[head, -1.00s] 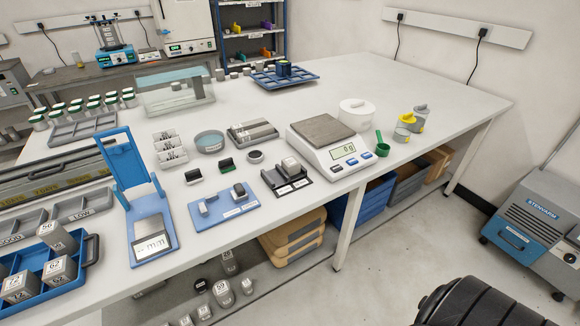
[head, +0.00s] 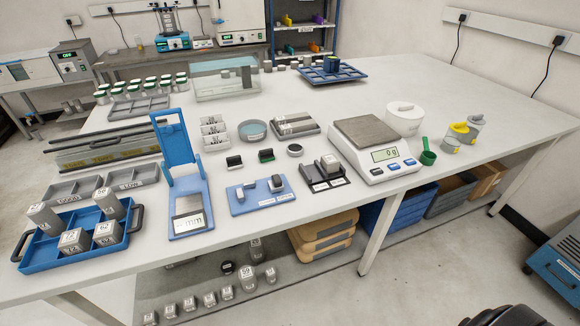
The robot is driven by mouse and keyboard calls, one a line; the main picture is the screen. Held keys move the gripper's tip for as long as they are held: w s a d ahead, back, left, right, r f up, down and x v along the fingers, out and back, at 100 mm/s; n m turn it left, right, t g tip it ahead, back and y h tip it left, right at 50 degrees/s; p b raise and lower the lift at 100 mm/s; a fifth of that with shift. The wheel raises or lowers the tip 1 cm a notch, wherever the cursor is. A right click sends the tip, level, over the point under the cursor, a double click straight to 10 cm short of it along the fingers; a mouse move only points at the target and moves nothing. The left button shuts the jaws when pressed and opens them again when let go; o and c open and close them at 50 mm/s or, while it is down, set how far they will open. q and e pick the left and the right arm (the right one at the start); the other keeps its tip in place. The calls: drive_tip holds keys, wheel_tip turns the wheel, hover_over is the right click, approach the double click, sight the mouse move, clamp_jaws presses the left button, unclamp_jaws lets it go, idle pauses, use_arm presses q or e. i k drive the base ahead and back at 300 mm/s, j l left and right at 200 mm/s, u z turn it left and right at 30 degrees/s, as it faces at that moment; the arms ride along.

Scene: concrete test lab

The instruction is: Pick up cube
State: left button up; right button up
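Several grey metal cubes and blocks with printed number labels stand in a blue tray (head: 88,262) with dark handles at the left front of the table. A cube marked 62 (head: 107,233) stands at the tray's right, and another labelled cube (head: 75,242) stands at its front. Taller labelled blocks (head: 43,217) stand at the left and back. A small grey cube (head: 330,163) sits on a black holder (head: 322,178) near the scale. Which cube the task means cannot be told.
A blue gauge stand (head: 190,222), a blue plate with small pieces (head: 259,198) and a scale reading 0 (head: 372,147) line the front of the white table. Grey trays (head: 72,190) lie behind the blue tray. More labelled weights (head: 247,280) stand on the lower shelf.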

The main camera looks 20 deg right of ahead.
sight(331, 162)
drive_tip(key=l+u, duration=0.3)
drive_tip(key=l, duration=1.05)
